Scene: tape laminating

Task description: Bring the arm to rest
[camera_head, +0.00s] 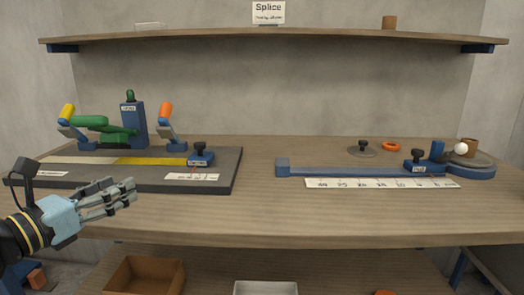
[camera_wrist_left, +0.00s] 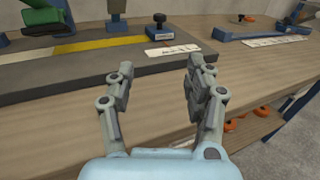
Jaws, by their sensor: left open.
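My left gripper (camera_head: 127,196) is open and empty. It hangs in front of the bench's front edge at the left, near the dark base board (camera_head: 228,171). My right gripper is in neither view.
The board carries a yellow strip (camera_head: 150,161), a green-handled tool (camera_head: 105,128) and a blue block with a black knob (camera_head: 200,156). A blue rail (camera_head: 340,171) with a white scale (camera_head: 375,184) lies at right. Bare wood (camera_head: 300,215) runs along the front. A shelf (camera_head: 250,36) spans above.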

